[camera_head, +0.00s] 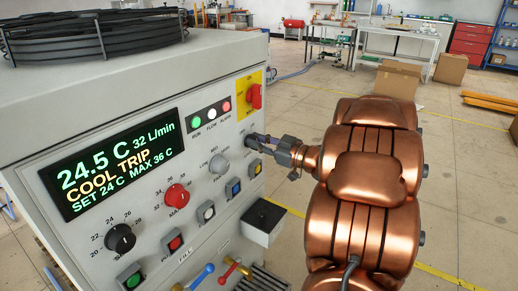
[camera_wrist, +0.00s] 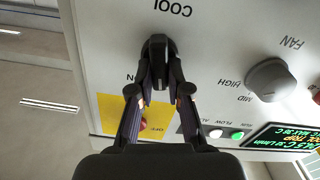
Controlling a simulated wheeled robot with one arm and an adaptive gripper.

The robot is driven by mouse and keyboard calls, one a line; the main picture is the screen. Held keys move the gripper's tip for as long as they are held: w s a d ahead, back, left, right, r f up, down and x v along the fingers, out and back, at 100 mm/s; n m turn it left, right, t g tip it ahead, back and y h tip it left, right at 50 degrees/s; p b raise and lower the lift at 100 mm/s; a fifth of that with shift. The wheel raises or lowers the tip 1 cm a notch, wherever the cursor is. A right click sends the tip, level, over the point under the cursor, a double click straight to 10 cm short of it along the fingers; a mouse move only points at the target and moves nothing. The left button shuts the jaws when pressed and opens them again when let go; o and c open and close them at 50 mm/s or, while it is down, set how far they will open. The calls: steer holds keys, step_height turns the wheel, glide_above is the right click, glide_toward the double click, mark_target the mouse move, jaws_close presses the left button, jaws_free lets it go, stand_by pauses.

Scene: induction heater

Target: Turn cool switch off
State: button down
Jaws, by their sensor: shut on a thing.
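The cool switch (camera_wrist: 158,43) is a small dark knob under the label COOL on the grey panel, which appears upside down in the wrist view. My gripper (camera_wrist: 158,66) has its two black fingers closed together on it. In the head view my gripper (camera_head: 249,140) reaches the panel from the right and hides most of the switch. The display (camera_head: 117,164) reads 24.5 C, 32 L/min, COOL TRIP, SET 24 C MAX 36 C.
A red switch on a yellow plate (camera_head: 254,96) is above. A dark-topped box (camera_head: 263,217) juts out below. Open floor lies to the right.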

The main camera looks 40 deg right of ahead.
steer(key=shift+a+f+n+b, duration=0.15)
steer(key=shift+n+b, duration=0.95)
steer(key=shift+n, duration=0.5)
steer(key=c, duration=1.1)
jaws_free()
steer(key=shift+s, duration=0.1)
steer(key=shift+v, duration=5.9)
